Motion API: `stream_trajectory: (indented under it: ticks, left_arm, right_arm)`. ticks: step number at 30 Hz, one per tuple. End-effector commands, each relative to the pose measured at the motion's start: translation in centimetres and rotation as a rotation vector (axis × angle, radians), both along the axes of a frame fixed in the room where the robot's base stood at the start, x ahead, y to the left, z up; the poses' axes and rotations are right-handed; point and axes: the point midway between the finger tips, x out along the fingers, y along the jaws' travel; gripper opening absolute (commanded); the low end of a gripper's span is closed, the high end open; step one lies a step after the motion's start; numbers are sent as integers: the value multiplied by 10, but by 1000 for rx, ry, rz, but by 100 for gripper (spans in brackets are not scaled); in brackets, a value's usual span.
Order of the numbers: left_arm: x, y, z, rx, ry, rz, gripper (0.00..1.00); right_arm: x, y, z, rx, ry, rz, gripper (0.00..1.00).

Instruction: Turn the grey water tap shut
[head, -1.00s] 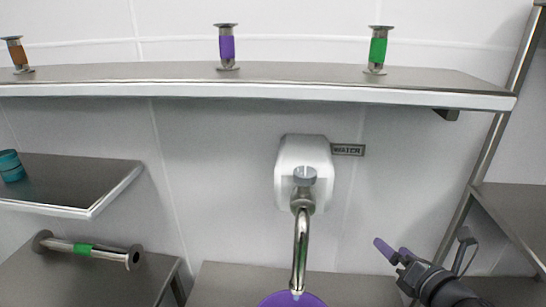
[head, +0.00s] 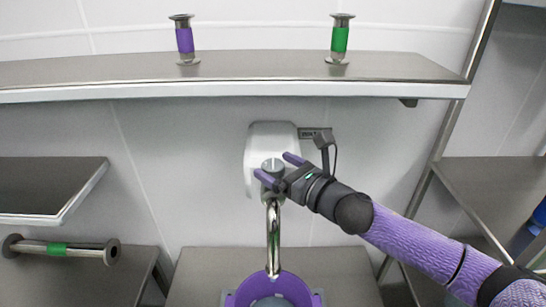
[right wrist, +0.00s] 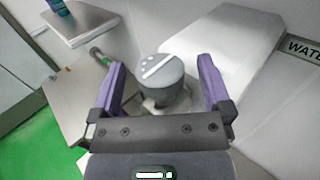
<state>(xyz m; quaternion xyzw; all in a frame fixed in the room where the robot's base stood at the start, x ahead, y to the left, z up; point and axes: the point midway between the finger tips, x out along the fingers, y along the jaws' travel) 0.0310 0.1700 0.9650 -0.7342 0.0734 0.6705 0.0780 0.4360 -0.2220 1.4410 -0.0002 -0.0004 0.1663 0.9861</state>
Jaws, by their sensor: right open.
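The grey water tap's knob (head: 272,166) sits on the front of a white wall unit (head: 258,146), above a curved metal spout (head: 273,235). In the right wrist view the round grey knob (right wrist: 161,77) with a white mark on top lies between the two purple fingers. My right gripper (head: 279,169) is open, its fingers at either side of the knob, and no grip on it shows. It also shows in the right wrist view (right wrist: 163,85). A purple container (head: 292,287) stands under the spout. My left gripper is not in view.
A steel shelf (head: 230,67) runs above the tap, with a purple-banded spool (head: 185,40) and a green-banded spool (head: 339,40) on it. A green-banded pipe piece (head: 62,248) lies at lower left. A WATER sign (right wrist: 303,48) is on the wall beside the unit.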

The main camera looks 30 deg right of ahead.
Motion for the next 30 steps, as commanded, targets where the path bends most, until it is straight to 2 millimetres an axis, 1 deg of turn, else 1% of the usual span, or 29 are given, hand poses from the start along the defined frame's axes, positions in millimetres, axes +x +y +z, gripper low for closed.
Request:
stream_trajectory:
  ticks: [1,5,13,14,15,17,18,20,21,23,24,26,27,30]
  left_arm:
    - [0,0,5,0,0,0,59]
    - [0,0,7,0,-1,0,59]
    - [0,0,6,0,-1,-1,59]
    - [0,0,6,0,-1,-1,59]
    - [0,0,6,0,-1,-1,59]
    - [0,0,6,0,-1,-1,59]
    - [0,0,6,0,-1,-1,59]
    - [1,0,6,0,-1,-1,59]
    - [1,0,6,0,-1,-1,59]
    - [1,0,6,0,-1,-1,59]
    - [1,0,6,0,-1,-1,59]
    - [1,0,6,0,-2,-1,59]
    - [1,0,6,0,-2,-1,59]
    - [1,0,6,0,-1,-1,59]
  right_arm:
    - [5,2,3,3,-1,0,100]
    - [13,5,1,0,0,1,100]
    - [14,6,0,0,1,2,100]
    - [14,6,0,0,1,2,94]
    - [14,6,0,0,1,2,85]
    - [14,5,0,0,1,2,72]
    - [14,5,0,0,1,2,64]
    - [14,5,0,0,1,1,51]
    - [14,5,0,0,1,1,43]
    - [14,5,0,0,1,1,30]
    - [14,5,0,0,1,1,22]
    - [13,5,0,0,1,1,9]
    - [13,5,0,0,1,1,6]
    - [13,6,0,0,0,-2,6]
